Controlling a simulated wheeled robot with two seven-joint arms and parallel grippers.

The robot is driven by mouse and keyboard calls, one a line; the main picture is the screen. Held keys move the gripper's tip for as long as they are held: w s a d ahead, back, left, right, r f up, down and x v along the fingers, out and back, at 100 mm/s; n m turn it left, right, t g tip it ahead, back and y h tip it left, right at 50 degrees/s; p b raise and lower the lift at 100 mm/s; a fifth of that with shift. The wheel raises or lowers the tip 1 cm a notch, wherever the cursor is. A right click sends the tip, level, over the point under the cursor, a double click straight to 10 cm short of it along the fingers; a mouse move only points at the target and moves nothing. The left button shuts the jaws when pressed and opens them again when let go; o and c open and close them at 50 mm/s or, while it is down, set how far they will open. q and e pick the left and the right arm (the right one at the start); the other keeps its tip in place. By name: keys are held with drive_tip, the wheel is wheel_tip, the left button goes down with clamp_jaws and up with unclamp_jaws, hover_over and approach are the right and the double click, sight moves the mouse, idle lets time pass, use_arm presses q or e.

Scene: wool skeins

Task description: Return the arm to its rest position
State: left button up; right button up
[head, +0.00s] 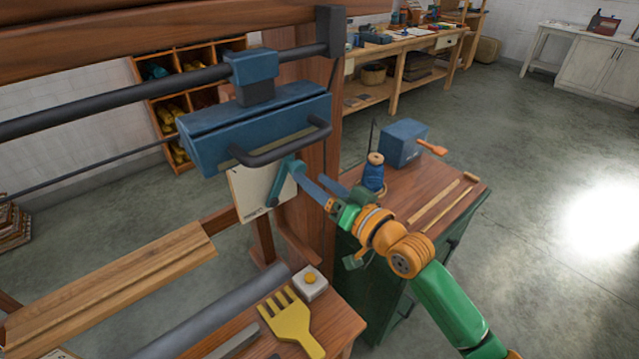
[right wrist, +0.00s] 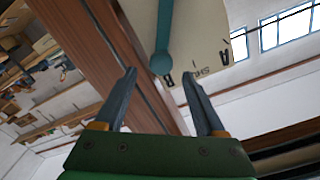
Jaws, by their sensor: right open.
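My right arm comes in from the lower right in the head view, green and orange. Its right gripper (head: 312,180) points up and left, with its two blue-grey fingers apart. A teal lever (head: 283,180) on a pale lettered plate (head: 250,192) is just beyond the fingertips. In the right wrist view the gripper (right wrist: 158,73) is open, and the round end of the teal lever (right wrist: 160,63) appears between the tips. I see nothing gripped; whether a finger touches the lever I cannot tell. My left gripper is not in view.
A blue carriage with a black handle (head: 280,143) hangs on a rail above the plate. A wooden post (head: 325,225) stands close to the gripper. A small table (head: 395,190) beside my arm holds a blue box (head: 403,143), a thread spool (head: 374,175) and sticks. A yellow comb (head: 290,322) lies in front.

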drive_tip(key=shift+s+d, duration=0.35)
drive_tip(key=shift+s, duration=0.15)
drive_tip(key=s+d+f+g+h, duration=0.1)
drive_tip(key=s+f+g+h, duration=0.15)
drive_tip(key=f, duration=0.35)
drive_tip(key=s+f+g+h, duration=0.1)
drive_tip(key=s+f, duration=0.3)
drive_tip(key=f, duration=0.1)
drive_tip(key=s+d+f+g+h, duration=0.35)
drive_tip(key=s+d+f, duration=0.3)
drive_tip(key=s, duration=0.45)
drive_tip(key=s+d+f+g+h, duration=0.35)
drive_tip(key=s+d+f, duration=0.35)
drive_tip(key=s, duration=0.4)
wheel_tip(320, 180, down, 15)
drive_tip(key=s+a+n+g, duration=0.1)
drive_tip(key=a+g, duration=0.1)
drive_tip(key=s+d+f+g, duration=0.1)
drive_tip(key=s+d+f, duration=0.1)
drive_tip(key=s+f, duration=1)
drive_tip(key=shift+s+d, duration=0.35)
drive_tip(key=shift+s, duration=0.2)
